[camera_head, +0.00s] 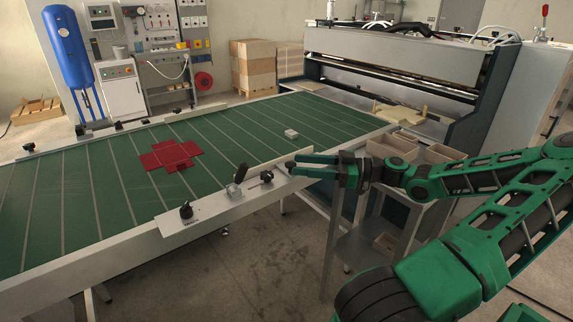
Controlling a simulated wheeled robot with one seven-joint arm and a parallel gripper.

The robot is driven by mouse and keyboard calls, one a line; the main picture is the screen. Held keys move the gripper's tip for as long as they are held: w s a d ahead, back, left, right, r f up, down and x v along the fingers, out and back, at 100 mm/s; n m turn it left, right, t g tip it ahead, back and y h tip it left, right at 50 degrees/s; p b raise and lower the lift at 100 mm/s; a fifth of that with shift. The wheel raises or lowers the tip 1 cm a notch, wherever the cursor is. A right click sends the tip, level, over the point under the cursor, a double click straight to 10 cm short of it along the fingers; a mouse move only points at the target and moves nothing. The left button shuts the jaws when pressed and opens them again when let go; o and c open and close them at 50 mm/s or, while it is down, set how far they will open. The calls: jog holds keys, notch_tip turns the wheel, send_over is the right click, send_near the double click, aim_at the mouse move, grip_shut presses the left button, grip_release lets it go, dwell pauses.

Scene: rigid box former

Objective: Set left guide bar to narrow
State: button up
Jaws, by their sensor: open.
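A pale guide bar (220,207) lies along the near edge of the green conveyor table (85,203). On it stand a black knob (186,211), a lever with a dark upright grip (237,181) and another black knob (266,176). A second guide bar (90,137) runs along the far edge, with small black knobs. I cannot tell from labels which bar is the left one. My gripper (299,165) is open, its fingers pointing left, at the right end of the near bar. It looks empty; contact with the bar cannot be told.
A red cross-shaped blank (170,155) and a small pale block (291,133) lie on the table. A large grey machine (400,65) stands at the back right. Open trays (440,154) sit on a stand behind my arm. Floor (235,260) is clear in front of the table.

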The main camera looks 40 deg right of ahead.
aim_at(290, 162)
jog(key=shift+x, duration=2.15)
